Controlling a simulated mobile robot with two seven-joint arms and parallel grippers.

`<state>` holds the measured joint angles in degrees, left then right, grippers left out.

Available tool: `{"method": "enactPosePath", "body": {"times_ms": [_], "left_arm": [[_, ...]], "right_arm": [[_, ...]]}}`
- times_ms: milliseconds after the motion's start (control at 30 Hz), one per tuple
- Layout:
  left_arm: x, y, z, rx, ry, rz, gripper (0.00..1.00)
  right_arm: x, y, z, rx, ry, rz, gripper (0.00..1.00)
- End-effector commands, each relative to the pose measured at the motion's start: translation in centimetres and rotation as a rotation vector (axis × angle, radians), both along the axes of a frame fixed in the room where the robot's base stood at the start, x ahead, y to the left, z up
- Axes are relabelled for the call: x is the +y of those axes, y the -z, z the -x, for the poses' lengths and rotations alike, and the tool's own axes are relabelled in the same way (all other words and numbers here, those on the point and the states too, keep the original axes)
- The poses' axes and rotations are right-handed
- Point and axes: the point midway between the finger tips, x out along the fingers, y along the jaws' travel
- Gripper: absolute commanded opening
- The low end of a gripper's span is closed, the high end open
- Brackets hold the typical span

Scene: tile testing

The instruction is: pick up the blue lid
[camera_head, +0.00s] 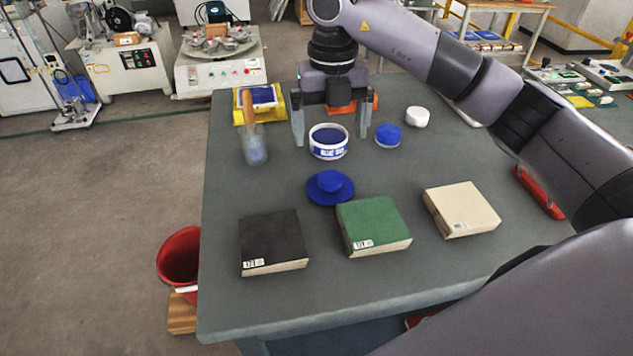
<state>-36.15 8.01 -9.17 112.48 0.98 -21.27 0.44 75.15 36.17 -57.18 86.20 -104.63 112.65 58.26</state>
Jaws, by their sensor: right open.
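A blue round lid-like piece (330,187), a wide disc with a raised round middle, lies on the grey-green table near its centre. A smaller blue round piece (388,135) sits farther back to the right; I cannot tell whether it is also a lid. A white round tub (328,152) with blue lettering stands behind the disc, with its top open. My right gripper (332,140) points down with its fingers apart, one on each side of the tub in the picture. I cannot tell its exact height or whether it touches the tub. My left gripper is not in view.
Black (272,238), green (373,224) and cream (461,208) blocks lie along the front of the table (330,295).

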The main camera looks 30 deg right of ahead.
Motion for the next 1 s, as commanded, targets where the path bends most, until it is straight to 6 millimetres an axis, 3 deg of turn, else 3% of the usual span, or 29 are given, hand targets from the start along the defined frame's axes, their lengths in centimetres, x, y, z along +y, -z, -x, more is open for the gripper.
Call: {"method": "enactPosePath", "body": {"times_ms": [33,300,1000], "left_arm": [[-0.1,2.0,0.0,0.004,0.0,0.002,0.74],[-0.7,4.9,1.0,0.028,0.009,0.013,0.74],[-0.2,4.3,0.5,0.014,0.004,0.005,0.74]], "right_arm": [[0.0,1.9,0.0,-0.001,-0.001,-0.001,1.0],[0.0,4.8,0.0,-0.002,-0.002,-0.003,1.0],[-0.2,11.9,-0.1,-0.002,-0.002,-0.003,1.0]]}}
